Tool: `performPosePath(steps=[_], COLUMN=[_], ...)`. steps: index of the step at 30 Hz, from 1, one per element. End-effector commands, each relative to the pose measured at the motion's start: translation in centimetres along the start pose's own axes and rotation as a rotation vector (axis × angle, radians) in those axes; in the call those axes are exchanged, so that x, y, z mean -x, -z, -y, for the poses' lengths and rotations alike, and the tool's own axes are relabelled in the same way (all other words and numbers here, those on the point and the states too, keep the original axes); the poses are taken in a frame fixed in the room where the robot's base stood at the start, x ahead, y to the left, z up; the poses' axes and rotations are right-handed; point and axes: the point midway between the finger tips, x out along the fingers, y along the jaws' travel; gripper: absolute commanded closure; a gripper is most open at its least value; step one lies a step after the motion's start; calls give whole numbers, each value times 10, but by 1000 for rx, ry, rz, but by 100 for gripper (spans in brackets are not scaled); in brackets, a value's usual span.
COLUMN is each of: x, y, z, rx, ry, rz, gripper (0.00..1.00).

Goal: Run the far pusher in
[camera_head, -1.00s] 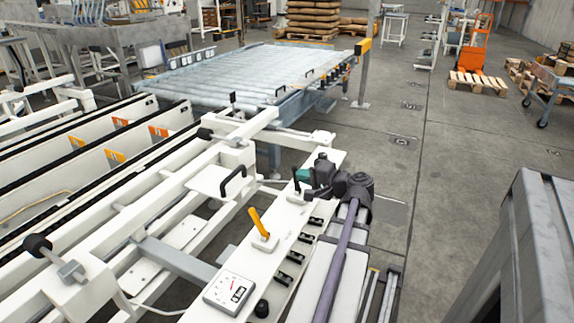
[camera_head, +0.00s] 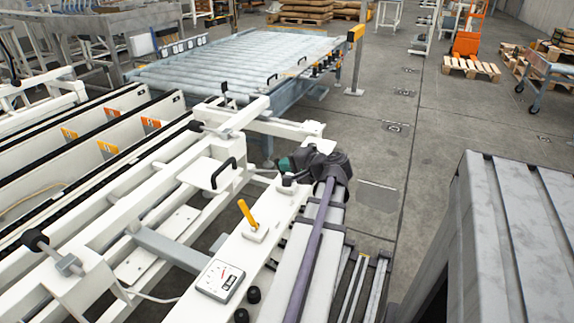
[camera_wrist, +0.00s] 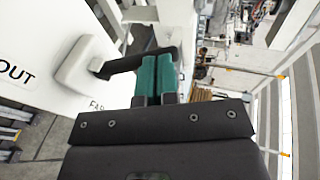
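In the wrist view a black lever handle (camera_wrist: 117,65) sticks out from a rounded white base (camera_wrist: 84,62) on a white panel marked "OUT", with partly hidden lettering that seems to read "FAR". My gripper (camera_wrist: 157,68) has two teal fingers side by side with a narrow gap. They overlap the handle's end in the picture; whether they grip it is hidden. In the head view my gripper (camera_head: 283,164) is at the far end of the white control panel (camera_head: 224,253). The lever is not clear there. I cannot tell which machine part is the far pusher.
A black bar handle (camera_head: 224,172) sits on a white block to the left. The roller conveyor (camera_head: 240,60) lies beyond. A grey ridged block (camera_head: 515,240) stands right.

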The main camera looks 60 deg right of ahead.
Motion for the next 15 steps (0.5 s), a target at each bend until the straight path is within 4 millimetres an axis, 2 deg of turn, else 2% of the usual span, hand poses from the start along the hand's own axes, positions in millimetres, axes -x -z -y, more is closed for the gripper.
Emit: performPosePath(steps=[5,8,11,15], x=[1,9,24,56], y=[0,-1,-2,-3], z=[1,4,9,14], rx=[0,1,2,4], ry=[2,2,2,2], rz=[2,4,8,12], gripper=[100,100,100,100])
